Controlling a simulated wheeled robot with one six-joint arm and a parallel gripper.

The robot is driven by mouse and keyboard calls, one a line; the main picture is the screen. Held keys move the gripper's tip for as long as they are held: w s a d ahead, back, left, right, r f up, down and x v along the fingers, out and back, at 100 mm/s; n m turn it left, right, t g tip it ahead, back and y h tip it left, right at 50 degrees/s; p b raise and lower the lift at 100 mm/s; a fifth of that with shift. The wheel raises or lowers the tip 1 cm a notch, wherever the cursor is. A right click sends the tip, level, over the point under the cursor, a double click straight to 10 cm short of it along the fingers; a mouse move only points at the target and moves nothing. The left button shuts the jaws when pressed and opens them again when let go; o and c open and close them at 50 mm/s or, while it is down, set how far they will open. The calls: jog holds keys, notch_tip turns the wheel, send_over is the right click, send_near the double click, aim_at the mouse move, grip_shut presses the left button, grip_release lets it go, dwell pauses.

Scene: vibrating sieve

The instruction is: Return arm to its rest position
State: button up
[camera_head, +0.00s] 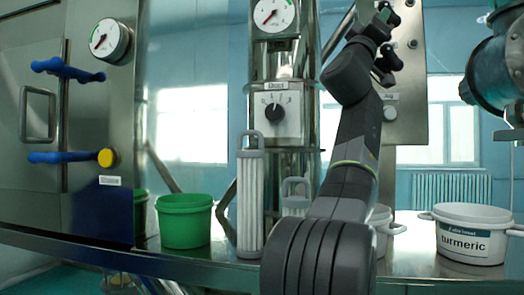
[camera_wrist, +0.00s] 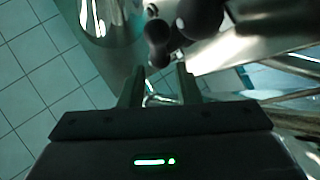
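My arm (camera_head: 350,160) rises from the bottom middle of the head view and reaches up in front of the steel column and panel. In the wrist view my gripper (camera_wrist: 160,88) has its two dark fingers apart, with nothing seen between them. Behind the fingers are dark rounded knobs (camera_wrist: 160,35) and steel surfaces.
A green bucket (camera_head: 185,222), a white ribbed filter (camera_head: 250,200) and a white turmeric bucket (camera_head: 472,236) stand on the steel table (camera_head: 415,262). A steel cabinet with blue handles (camera_head: 68,70) is at left. A control box with a dial (camera_head: 290,117) sits mid-column.

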aim_at(388, 5)
jog(key=p+x, duration=0.6)
jog(key=x, duration=0.1)
jog(key=shift+r, duration=0.2)
jog(key=shift+s+m+g+h+p, duration=0.15)
jog(key=shift+m+g+h+p, duration=0.15)
jog(key=shift+m+g+p, duration=0.5)
jog(key=m+g+p, duration=0.2)
jog(key=p, duration=0.1)
jog(key=shift+r+p, duration=0.1)
jog(key=shift+p, duration=0.3)
jog(key=m+g+p, duration=0.1)
jog(key=p, duration=0.2)
jog(key=m+g+p, duration=0.1)
jog(key=p, duration=0.2)
jog(key=m+g+p, duration=0.2)
jog(key=p, duration=0.1)
jog(key=shift+d+y, duration=0.3)
jog(key=shift+y, duration=0.1)
jog(key=shift+g+p, duration=0.4)
jog(key=shift+p, duration=0.5)
